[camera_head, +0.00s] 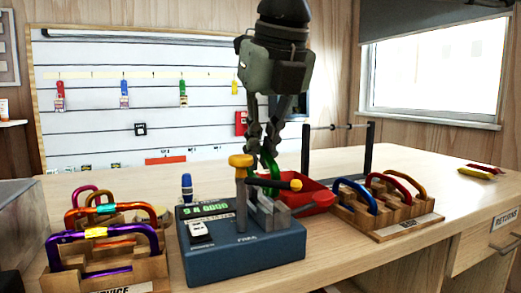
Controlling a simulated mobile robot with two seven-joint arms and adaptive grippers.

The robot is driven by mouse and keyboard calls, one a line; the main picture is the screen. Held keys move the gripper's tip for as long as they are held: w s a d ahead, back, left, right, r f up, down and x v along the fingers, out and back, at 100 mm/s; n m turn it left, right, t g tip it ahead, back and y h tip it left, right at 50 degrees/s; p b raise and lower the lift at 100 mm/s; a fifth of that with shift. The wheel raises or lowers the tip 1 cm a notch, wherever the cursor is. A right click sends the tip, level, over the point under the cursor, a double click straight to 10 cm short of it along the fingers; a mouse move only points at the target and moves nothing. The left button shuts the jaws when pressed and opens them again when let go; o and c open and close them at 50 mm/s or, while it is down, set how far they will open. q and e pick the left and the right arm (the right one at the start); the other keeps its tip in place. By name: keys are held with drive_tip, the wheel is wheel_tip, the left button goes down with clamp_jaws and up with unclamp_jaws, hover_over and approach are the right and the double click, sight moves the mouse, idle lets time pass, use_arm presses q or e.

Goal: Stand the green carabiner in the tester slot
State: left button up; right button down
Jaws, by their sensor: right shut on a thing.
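The green carabiner (267,168) is upright in my right gripper (270,146), which points straight down and is shut on its upper part. The carabiner is over the tester (250,246), a blue box with a lit display. Its lower end is close to the grey slot block (272,215), partly behind the tester's yellow-tipped bar. I cannot tell whether it is in the slot or just above it. My left gripper is not in view.
A wooden rack (130,268) with several carabiners stands left of the tester. Another rack (400,227) with blue and red carabiners stands right. A red tray (317,199) lies close behind the tester. A blue-capped bottle (187,188) stands behind its left side. The right tabletop is mostly clear.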

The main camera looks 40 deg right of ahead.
drive_tip(key=shift+f, duration=0.4)
drive_tip(key=shift+f+b, duration=1)
drive_tip(key=shift+b, duration=0.1)
drive_tip(key=shift+f+b, duration=0.65)
drive_tip(key=c, duration=1.6)
unclamp_jaws()
drive_tip(key=shift+o, duration=0.2)
drive_tip(key=v, duration=1.2)
